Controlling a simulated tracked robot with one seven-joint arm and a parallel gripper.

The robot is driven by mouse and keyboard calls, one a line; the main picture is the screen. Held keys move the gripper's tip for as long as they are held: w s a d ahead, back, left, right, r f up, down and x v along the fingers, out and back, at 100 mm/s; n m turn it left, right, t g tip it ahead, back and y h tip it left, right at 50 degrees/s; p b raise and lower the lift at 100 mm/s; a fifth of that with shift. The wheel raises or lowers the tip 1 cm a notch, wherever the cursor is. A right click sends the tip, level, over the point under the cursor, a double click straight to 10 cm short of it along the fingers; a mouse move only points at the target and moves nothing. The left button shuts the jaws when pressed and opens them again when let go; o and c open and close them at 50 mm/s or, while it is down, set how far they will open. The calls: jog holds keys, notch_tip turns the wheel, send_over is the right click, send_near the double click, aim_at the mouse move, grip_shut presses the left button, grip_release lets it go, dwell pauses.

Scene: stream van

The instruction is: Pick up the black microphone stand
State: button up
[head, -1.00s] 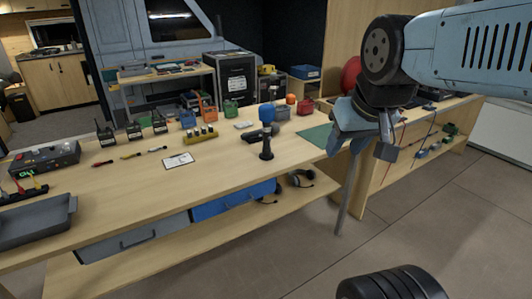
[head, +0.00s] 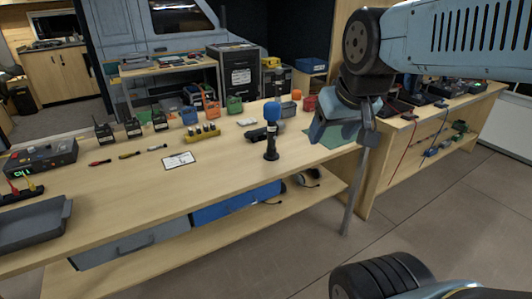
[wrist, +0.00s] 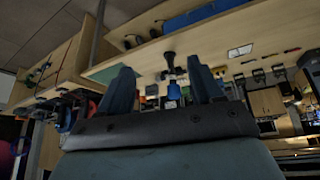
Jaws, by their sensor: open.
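The black microphone stand (head: 271,150) stands upright on the wooden bench near its front edge, with a round base. A blue microphone head (head: 272,112) shows at its top. My gripper (head: 345,128) is to the right of the stand in the head view, apart from it, above the bench's right end. In the upside-down wrist view, my gripper (wrist: 163,85) is open and empty. The stand (wrist: 170,60) and its blue head (wrist: 173,91) show between the fingers, farther off.
A green mat (head: 332,136) lies at the bench's right end. A grey tray (head: 35,222) is at far left. Open floor lies in front.

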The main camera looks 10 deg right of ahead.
jog(key=shift+o, duration=0.7)
jog(key=w+f+n+t, duration=0.1)
jog(key=w+f, duration=0.2)
jog(key=w, duration=0.5)
jog(key=w+d+f+t, duration=0.1)
jog(key=w+f, duration=0.2)
jog(key=w, duration=0.4)
jog(key=shift+w+d+n+h, duration=0.3)
jog(key=shift+w+n+h, duration=0.1)
jog(key=w+f+n+t+y, duration=0.1)
jog(key=w+f+n+t, duration=0.1)
jog(key=w+f, duration=0.7)
jog(key=t+y, duration=0.2)
send_near(273, 151)
jog(key=s+r, duration=0.5)
notch_tip(273, 151, down, 9)
jog(key=m+t, duration=0.2)
jog(key=t, duration=0.4)
jog(key=shift+y, duration=0.4)
jog(key=w, duration=0.4)
jog(key=w+a, duration=0.1)
jog(key=w, duration=0.3)
jog(key=w+f, duration=0.1)
jog(key=w, duration=0.4)
jog(key=shift+w+a, duration=0.1)
jog(key=shift+a, duration=0.05)
jog(key=shift+r, duration=0.1)
jog(key=c, duration=1.2)
